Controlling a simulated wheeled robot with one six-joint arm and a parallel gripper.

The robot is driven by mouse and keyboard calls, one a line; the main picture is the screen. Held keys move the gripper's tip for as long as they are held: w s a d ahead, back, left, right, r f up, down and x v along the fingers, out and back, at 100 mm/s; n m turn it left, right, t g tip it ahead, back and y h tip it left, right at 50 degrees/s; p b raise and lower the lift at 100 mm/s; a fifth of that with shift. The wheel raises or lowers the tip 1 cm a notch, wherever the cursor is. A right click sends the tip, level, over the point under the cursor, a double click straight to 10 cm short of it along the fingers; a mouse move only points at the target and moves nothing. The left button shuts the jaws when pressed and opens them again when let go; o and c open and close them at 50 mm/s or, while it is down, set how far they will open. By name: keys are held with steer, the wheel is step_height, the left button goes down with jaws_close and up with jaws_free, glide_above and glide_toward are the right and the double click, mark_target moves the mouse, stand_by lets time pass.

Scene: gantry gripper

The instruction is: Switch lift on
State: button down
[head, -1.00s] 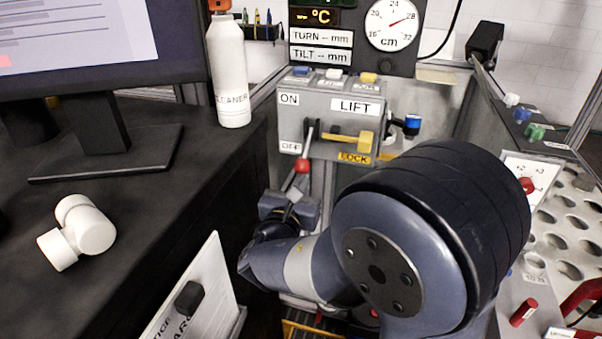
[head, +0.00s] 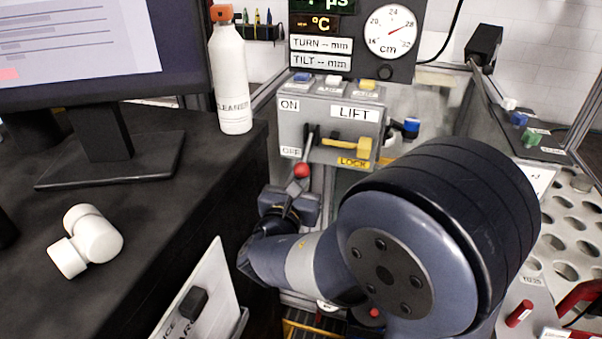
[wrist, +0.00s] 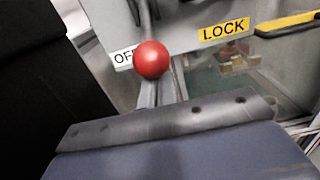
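The LIFT switch box (head: 345,113) is grey, with an ON label at upper left and an OFF label below it. Its lever ends in a red ball (head: 302,171) and hangs down at the OFF end. A yellow handle (head: 345,144) sits to the right of the lever, above the yellow LOCK label. My gripper (head: 297,190) is just below the red ball. In the wrist view the ball (wrist: 151,59) stands ahead of my gripper's grey front edge, and I see no finger around it. The fingers are not clear, so open or shut cannot be told.
A black desk with a monitor (head: 108,130), a white cleaner bottle (head: 231,80) and a white pipe fitting (head: 86,240) is on the left. A white sign board (head: 212,290) stands near my arm. A perforated metal table (head: 575,225) is on the right.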

steer(key=shift+r+p, duration=2.05)
steer(key=shift+r, duration=0.95)
steer(key=shift+s+a+f, duration=0.1)
steer(key=shift+s+f, duration=0.1)
steer(key=shift+f, duration=0.1)
steer(key=shift+s+a+f+b, duration=0.25)
steer(key=shift+s+f+b, duration=0.2)
steer(key=shift+s+b, duration=0.25)
glide_toward(304, 157)
steer(key=shift+s+a+p, duration=0.1)
steer(key=shift+s+p, duration=0.2)
steer(key=shift+s, duration=0.15)
steer(key=shift+w, duration=0.15)
